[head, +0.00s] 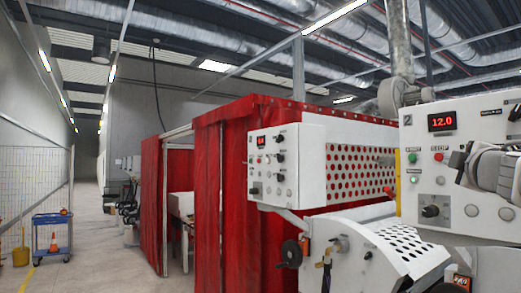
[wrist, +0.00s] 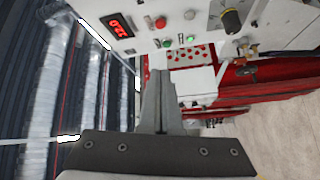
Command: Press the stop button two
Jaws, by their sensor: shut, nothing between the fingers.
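The white control panel (head: 465,195) marked 2 is at the right in the head view, with a red display reading 12.0. Its red stop button (head: 438,157) sits below the display, under a red STOP label, and is uncovered. A green start button (head: 412,157) is to its left. My gripper (head: 466,168) is just right of the stop button, apart from it as far as I can tell. In the wrist view the panel appears turned, with the red button (wrist: 160,22) above my gripper (wrist: 160,76). The fingers are shut and empty.
A second panel (head: 273,165) with a display and knobs stands to the left, by red curtains (head: 206,200). Below is a black knob (head: 430,211) on panel 2. A blue cart (head: 52,235) and open floor lie far left.

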